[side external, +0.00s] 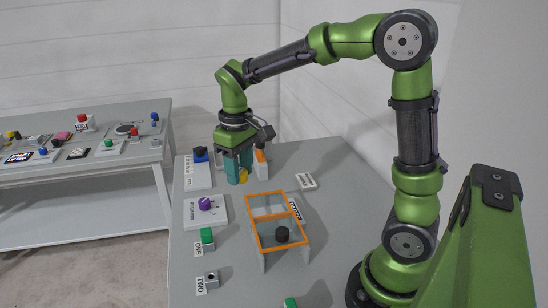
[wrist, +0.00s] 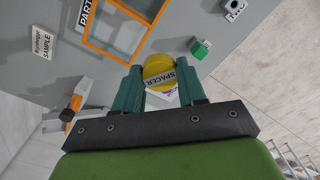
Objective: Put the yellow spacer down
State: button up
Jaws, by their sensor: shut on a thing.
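My gripper (side external: 238,172) is at the far end of the grey table, fingers pointing down, shut on the yellow spacer (side external: 243,175). In the wrist view, the spacer (wrist: 158,66) is a round yellow piece with a "SPACER" label, held between the two teal fingers of my gripper (wrist: 160,82). The fingers partly cover it in the side view. The fingertips are low near the tabletop; I cannot tell whether the spacer touches it.
An orange-framed clear box (side external: 250,207) with a black knob-like piece (side external: 282,234) is nearer. An orange-and-white block (side external: 262,163) stands close right of my gripper. A blue-knob panel (side external: 199,174) and purple-knob panel (side external: 216,215) are left. The far right tabletop (side external: 325,160) is clear.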

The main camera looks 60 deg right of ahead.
jog(key=s+d+f+m, duration=0.3)
jog(key=d+f+m, duration=0.1)
jog(key=d, duration=0.6)
jog(key=m, duration=0.7)
send_over(312, 206)
notch_tip(312, 206, down, 10)
jog(key=shift+f, duration=2.15)
jog(key=o, duration=1)
jog(key=shift+f, duration=0.1)
jog(key=shift+o, duration=0.2)
